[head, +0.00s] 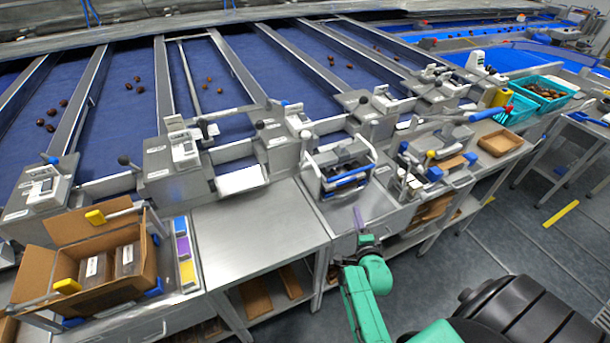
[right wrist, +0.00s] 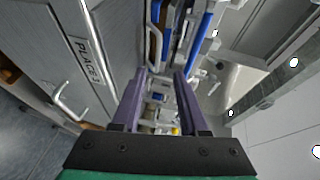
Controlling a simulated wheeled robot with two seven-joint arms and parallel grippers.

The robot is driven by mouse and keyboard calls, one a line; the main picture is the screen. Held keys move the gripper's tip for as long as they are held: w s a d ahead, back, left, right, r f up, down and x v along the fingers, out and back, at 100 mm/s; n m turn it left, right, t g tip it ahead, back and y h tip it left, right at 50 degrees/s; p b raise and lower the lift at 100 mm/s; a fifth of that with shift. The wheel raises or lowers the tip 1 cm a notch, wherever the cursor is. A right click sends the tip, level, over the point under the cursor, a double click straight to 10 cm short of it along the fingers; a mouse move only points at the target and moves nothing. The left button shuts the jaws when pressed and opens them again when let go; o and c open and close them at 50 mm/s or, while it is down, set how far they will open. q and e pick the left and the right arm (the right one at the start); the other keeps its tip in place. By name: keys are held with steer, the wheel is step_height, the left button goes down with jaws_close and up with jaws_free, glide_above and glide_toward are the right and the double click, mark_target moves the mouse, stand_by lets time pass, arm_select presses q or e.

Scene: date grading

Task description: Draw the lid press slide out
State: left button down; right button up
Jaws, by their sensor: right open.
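My right gripper (head: 359,222) is at the front edge of the middle bench, below the metal rack with blue-handled items (head: 341,168). In the right wrist view its two purple fingers (right wrist: 158,95) stand apart with nothing between them. A bench device with yellow and blue knobs (head: 432,165), perhaps the lid press, stands on the bench to the right of the gripper. I cannot tell its slide apart for certain. A grey front with a bar handle (right wrist: 72,103) and a label lies left of the fingers in the right wrist view. My left gripper is not in view.
An open cardboard box (head: 85,260) with dark packs stands on the left bench. The metal bench top (head: 250,225) left of the rack is clear. Teal crates (head: 540,92) stand at the far right. Blue belts with several dates (head: 130,80) run behind.

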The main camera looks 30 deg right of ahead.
steer(key=b, duration=0.6)
glide_toward(354, 191)
steer(key=shift+w+d+f, duration=0.75)
steer(key=shift+w+f, duration=0.2)
steer(key=shift+f, duration=0.05)
steer(key=b+x, duration=0.4)
steer(key=a+b+x, duration=0.1)
steer(key=b+x, duration=0.1)
steer(key=x, duration=0.1)
steer(key=shift+w+d+r, duration=0.1)
steer(key=shift+w+r, duration=0.05)
steer(key=shift+w, duration=0.2)
steer(key=shift+w+d+r, duration=0.1)
steer(key=shift+w+d, duration=0.05)
steer(key=shift+d, duration=0.05)
steer(key=shift+d+r, duration=0.1)
steer(key=shift+r, duration=0.1)
jaws_close()
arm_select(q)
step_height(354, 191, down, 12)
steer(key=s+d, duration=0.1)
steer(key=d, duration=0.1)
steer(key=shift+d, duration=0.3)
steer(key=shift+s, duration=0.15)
